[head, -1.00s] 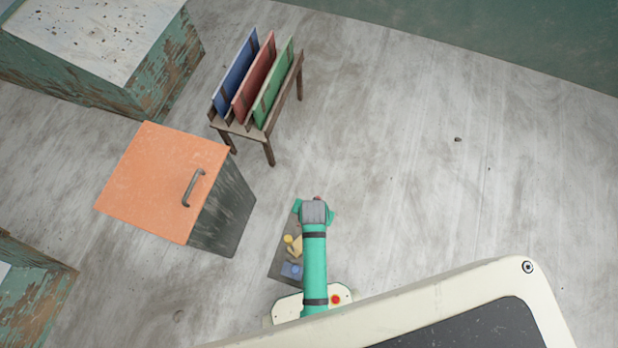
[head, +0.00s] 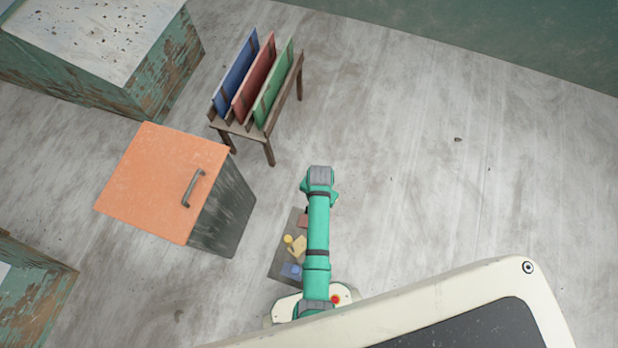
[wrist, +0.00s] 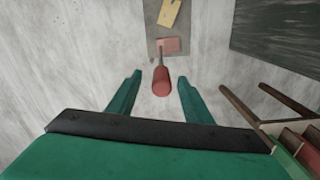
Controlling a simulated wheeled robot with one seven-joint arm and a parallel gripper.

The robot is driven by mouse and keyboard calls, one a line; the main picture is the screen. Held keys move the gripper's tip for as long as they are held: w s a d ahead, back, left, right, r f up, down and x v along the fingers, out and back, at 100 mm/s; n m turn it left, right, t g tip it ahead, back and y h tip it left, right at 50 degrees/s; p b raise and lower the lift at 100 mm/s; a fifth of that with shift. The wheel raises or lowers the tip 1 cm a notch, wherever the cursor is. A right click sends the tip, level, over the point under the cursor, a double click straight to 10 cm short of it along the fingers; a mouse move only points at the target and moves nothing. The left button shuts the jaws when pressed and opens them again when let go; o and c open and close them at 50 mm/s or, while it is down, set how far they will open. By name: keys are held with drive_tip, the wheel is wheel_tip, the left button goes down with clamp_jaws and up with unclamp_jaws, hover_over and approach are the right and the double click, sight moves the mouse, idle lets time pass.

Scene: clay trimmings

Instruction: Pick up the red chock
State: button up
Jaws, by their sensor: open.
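The red chock (wrist: 170,45) shows in the wrist view as a flat red block at the end of a grey mat (wrist: 154,22). A thin dark shaft joins it to a rounded red grip, which appears between my fingers. In the head view the chock (head: 303,220) is partly covered by my arm, and its grip is hidden. My gripper (wrist: 160,78) is open, with a green finger on either side of the red grip in the picture. I see no contact; the depth between them is unclear. In the head view my gripper (head: 320,178) is beyond the mat's far end.
A yellow piece (head: 298,246) and a blue piece (head: 291,271) lie on the mat. An orange-topped box (head: 150,185) stands to the left. A wooden rack (head: 268,150) with blue, red and green boards stands behind.

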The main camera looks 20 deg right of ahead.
drive_tip(key=f, duration=0.5)
drive_tip(key=shift+w, duration=0.25)
drive_tip(key=c, duration=1.1)
